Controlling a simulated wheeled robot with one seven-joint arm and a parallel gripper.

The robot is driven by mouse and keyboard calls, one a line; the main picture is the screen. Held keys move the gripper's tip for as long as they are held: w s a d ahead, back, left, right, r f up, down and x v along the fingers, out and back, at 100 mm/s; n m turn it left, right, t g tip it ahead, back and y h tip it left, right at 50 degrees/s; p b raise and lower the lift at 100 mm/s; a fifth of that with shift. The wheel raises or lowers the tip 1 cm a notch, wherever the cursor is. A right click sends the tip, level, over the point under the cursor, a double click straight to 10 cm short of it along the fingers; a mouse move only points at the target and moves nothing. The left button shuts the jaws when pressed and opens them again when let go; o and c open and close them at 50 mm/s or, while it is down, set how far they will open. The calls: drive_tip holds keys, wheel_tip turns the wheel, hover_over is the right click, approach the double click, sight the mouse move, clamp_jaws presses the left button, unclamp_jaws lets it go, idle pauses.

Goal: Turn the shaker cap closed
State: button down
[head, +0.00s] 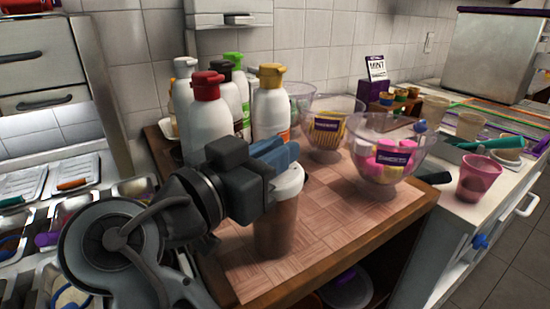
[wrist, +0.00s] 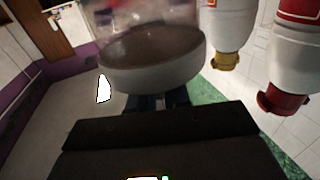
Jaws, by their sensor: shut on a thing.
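The shaker (head: 275,228) has a brown body and a pale cap (head: 289,182). It stands upright on the wooden counter in the head view. My gripper (head: 285,160) is at the cap and shut on it, with its blue fingers at the cap's upper part. In the wrist view the picture is upside down; the grey-white cap (wrist: 150,80) fills the upper middle, with the fingers (wrist: 155,103) against its edge. My gripper body hides part of the cap in both views. I cannot tell how far the cap is turned.
Glass bowls of toppings, one with pink and yellow pieces (head: 370,175), stand to the right. The counter (head: 330,215) is clear between shaker and bowl. A pink cup (head: 478,180) stands on the far-right counter.

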drive_tip(key=shift+f+m+g+h+b, duration=0.15)
drive_tip(key=shift+m+g+h+b, duration=0.65)
drive_tip(key=shift+m+g+h, duration=0.55)
idle(1.4)
drive_tip(key=c, duration=1.2)
unclamp_jaws()
drive_tip(key=shift+o, duration=0.2)
drive_tip(key=v, duration=0.7)
drive_tip(key=shift+s+a, duration=0.2)
drive_tip(key=shift+a, duration=0.1)
drive_tip(key=shift+o, duration=0.2)
